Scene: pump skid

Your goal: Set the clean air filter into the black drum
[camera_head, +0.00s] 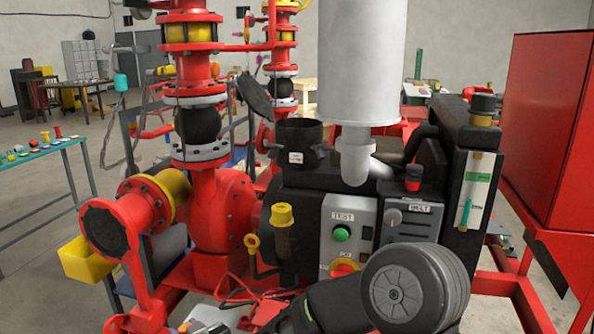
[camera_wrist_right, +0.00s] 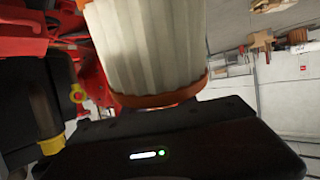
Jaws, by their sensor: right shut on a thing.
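The air filter (camera_wrist_right: 150,45) has white pleats and orange end bands and fills the top middle of the right wrist view. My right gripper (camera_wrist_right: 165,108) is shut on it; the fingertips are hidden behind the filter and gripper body. In the head view, part of this gripper (camera_head: 302,312) shows low in front of the machine, with its far end near the bottom edge. I cannot make out the filter there. The black drum (camera_head: 300,155), with a small white label, stands open upward behind the gripper, apart from it. A dark round lid (camera_head: 257,98) is tilted up beside it. My left gripper is out of view.
A large grey cylinder (camera_head: 361,65) on a bent pipe stands right of the drum. Red pump piping (camera_head: 197,150) rises on the left. The control panel (camera_head: 344,235) is just above my arm.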

